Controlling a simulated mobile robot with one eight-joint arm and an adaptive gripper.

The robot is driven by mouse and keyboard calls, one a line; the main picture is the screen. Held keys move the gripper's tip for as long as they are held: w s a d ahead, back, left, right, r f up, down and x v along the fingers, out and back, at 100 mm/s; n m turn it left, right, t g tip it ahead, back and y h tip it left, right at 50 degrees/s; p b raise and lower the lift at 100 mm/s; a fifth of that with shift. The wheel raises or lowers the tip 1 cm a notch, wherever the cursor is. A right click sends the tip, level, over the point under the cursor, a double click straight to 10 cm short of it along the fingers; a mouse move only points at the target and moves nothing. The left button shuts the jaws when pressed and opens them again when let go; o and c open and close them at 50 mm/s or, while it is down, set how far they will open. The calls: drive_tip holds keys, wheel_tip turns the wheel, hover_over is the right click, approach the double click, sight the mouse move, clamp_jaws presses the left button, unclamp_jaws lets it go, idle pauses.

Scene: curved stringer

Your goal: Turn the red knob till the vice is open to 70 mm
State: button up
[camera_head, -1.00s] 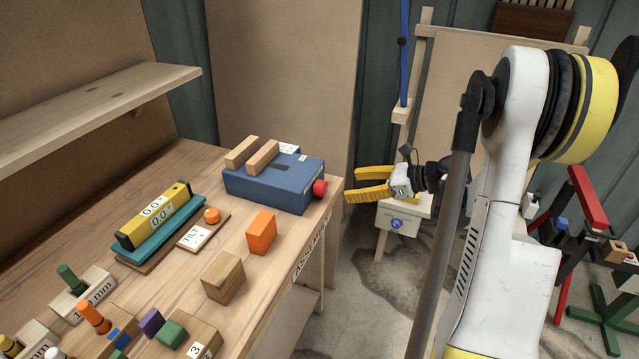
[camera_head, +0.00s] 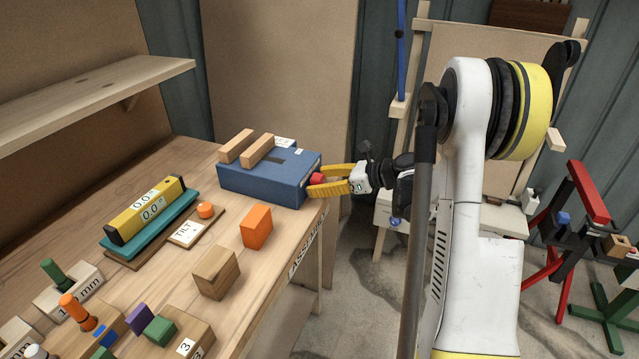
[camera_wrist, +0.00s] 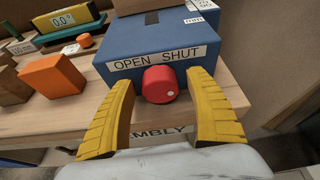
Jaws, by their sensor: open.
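The blue vice (camera_head: 262,182) sits at the far right end of the bench, with two wooden jaws (camera_head: 250,149) on top and a small gap between them. Its red knob (camera_head: 317,179) is on the right-hand face. In the wrist view the knob (camera_wrist: 160,85) sits under the label OPEN SHUT (camera_wrist: 156,59), with a pale dot low on its right. My gripper (camera_head: 313,181) is open, its yellow fingers on either side of the knob. In the wrist view the fingers (camera_wrist: 162,95) show gaps to the knob on both sides. The opening's reading is not legible.
An orange block (camera_head: 256,227) and a wooden block (camera_head: 216,272) stand on the bench (camera_head: 262,290) in front of the vice. A yellow level (camera_head: 147,210) lies on a teal base to the left. Open floor lies right of the bench edge.

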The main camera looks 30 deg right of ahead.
drive_tip(key=c, duration=1.2)
drive_tip(key=n+t+h, duration=0.1)
drive_tip(key=n, duration=0.2)
drive_tip(key=shift+s+a+t, duration=0.1)
drive_tip(key=shift+t, duration=0.2)
drive_tip(key=n+t+h, duration=0.1)
drive_tip(key=n, duration=0.2)
drive_tip(key=shift+t+h, duration=0.3)
drive_tip(key=shift+n, duration=0.3)
